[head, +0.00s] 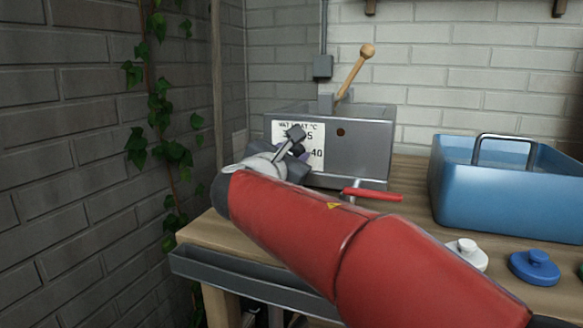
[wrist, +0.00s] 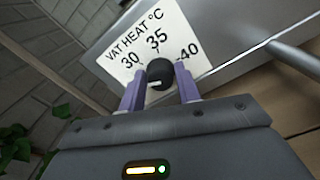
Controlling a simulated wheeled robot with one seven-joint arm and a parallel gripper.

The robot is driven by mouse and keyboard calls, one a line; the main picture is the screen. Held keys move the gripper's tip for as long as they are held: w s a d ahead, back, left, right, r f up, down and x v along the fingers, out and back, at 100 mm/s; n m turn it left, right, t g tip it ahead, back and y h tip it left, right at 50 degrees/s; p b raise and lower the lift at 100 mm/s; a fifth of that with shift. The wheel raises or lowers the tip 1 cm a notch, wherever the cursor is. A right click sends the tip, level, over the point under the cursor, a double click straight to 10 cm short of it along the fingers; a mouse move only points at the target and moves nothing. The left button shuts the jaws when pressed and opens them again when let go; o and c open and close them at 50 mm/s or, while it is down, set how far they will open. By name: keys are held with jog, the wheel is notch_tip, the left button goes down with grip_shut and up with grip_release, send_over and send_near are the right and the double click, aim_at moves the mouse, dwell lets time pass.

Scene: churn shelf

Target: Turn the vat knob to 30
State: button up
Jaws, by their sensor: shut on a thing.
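The vat (head: 358,155) is a grey metal box on the wooden bench, with a white "VAT HEAT °C" label on its front. In the wrist view the label (wrist: 118,48) reads 30, 35 and 40 in an arc around a round black knob (wrist: 160,71). A short white mark shows on the knob's near side; I cannot tell which number it stands for. My gripper (wrist: 160,84) has its two purple fingers on either side of the knob, shut on it. In the head view my gripper (head: 289,158) is at the label and covers part of it.
A wooden-handled lever (head: 355,72) rises from the vat's top. A red handle (head: 372,194) sticks out at its lower front. A blue bin (head: 505,195) stands to the right, with a white lidded piece (head: 467,254) and a blue one (head: 534,267) before it. An ivy-covered wall is close on the left.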

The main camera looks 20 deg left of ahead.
jog(key=m+b, duration=0.3)
jog(key=shift+f+m, duration=0.25)
jog(key=shift+m, duration=0.15)
jog(key=shift+d+r+m+b, duration=0.1)
jog(key=shift+r+m+b, duration=0.05)
jog(key=shift+m+b, duration=1.35)
jog(key=shift+m, duration=0.3)
jog(key=o, duration=0.9)
jog(key=shift+o, duration=0.2)
jog(key=shift+s, duration=0.15)
jog(key=s, duration=0.7)
jog(key=shift+s+a, duration=0.25)
jog(key=shift+a, duration=0.05)
